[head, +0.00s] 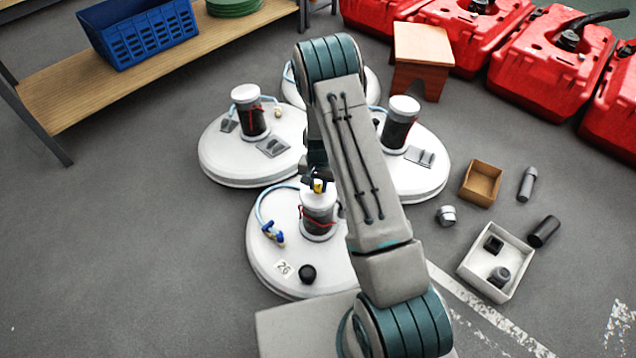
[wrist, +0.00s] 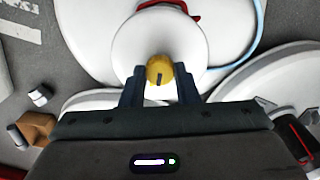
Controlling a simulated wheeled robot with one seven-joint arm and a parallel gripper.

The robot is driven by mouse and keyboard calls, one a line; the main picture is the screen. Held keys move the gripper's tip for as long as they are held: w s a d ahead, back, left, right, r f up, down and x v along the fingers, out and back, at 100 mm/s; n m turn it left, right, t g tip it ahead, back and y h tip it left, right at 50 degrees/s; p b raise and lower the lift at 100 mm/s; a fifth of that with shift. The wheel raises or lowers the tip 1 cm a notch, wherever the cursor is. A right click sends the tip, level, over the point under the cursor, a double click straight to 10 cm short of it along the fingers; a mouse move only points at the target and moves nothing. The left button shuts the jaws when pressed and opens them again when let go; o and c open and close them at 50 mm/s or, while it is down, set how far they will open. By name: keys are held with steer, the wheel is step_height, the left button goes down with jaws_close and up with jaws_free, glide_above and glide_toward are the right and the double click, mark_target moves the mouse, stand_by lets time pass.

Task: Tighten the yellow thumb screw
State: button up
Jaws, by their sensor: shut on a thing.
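The yellow thumb screw (wrist: 159,70) sits on the white top of the near tank's canister. It also shows as a small yellow spot in the head view (head: 318,186). My gripper (wrist: 160,84) reaches down to it, with its two dark fingers on either side of the screw and shut on it. In the head view my gripper (head: 317,180) is partly hidden behind my arm. The near white tank base (head: 263,264) carries the canister (head: 319,221), a blue hose, a black knob and a label reading 26.
Other white tanks (head: 215,155) with canisters stand behind. At the right are an open white box (head: 470,266), a brown box (head: 481,183) and loose dark cylinders. Red containers (head: 540,75) line the back right. A shelf with a blue basket (head: 140,35) is at back left. Floor at left is clear.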

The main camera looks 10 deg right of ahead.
mark_target(317, 187)
steer(key=shift+w+r+m, duration=0.15)
steer(key=shift+m, duration=0.85)
steer(key=o, duration=1)
step_height(317, 187, up, 14)
steer(key=p, duration=0.4)
steer(key=shift+p, duration=0.3)
steer(key=shift+a, duration=0.1)
